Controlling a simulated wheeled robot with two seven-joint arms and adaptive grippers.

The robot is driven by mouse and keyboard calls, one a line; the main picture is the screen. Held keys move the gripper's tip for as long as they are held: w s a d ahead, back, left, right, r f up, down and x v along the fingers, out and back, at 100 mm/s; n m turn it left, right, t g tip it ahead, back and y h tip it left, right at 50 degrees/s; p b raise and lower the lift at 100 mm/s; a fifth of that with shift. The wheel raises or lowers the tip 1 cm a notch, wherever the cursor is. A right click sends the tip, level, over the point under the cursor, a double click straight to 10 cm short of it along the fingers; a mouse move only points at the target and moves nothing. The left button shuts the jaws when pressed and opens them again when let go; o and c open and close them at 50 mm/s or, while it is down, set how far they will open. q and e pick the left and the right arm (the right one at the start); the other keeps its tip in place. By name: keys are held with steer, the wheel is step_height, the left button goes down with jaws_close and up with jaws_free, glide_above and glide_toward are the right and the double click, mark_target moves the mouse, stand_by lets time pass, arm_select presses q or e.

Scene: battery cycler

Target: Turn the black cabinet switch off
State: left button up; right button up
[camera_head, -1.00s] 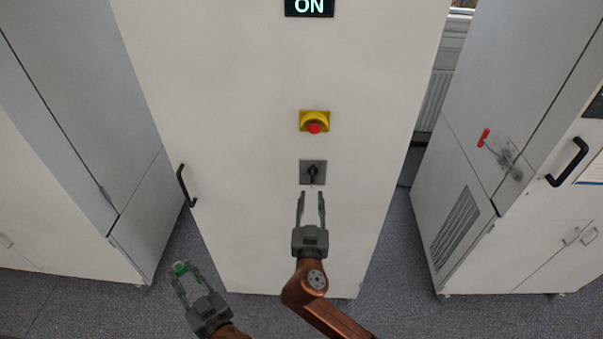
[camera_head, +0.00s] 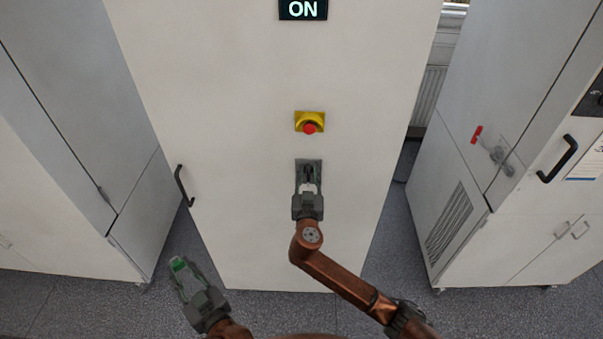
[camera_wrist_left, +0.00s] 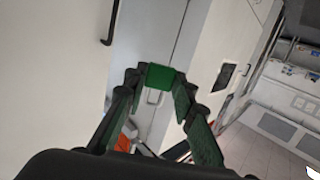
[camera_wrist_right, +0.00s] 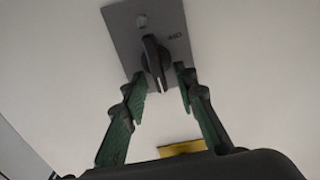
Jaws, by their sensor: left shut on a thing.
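The black cabinet switch (camera_wrist_right: 153,58) is a dark knob on a grey plate (camera_wrist_right: 122,28) on the white cabinet front. In the head view its plate (camera_head: 314,163) is partly hidden by my right gripper (camera_head: 308,177). In the right wrist view my right gripper (camera_wrist_right: 161,82) is open, with one fingertip on each side of the knob's end; contact is not clear. My left gripper (camera_head: 180,264) is low at the left, away from the switch, and is shut on a small green block (camera_wrist_left: 161,77) between its fingertips.
A red emergency button (camera_head: 309,128) on a yellow base (camera_head: 310,116) sits just above the switch. A black door handle (camera_head: 183,185) is at the cabinet's left. Other cabinets stand on both sides.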

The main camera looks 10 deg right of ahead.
steer(key=shift+c, duration=0.4)
jaws_close()
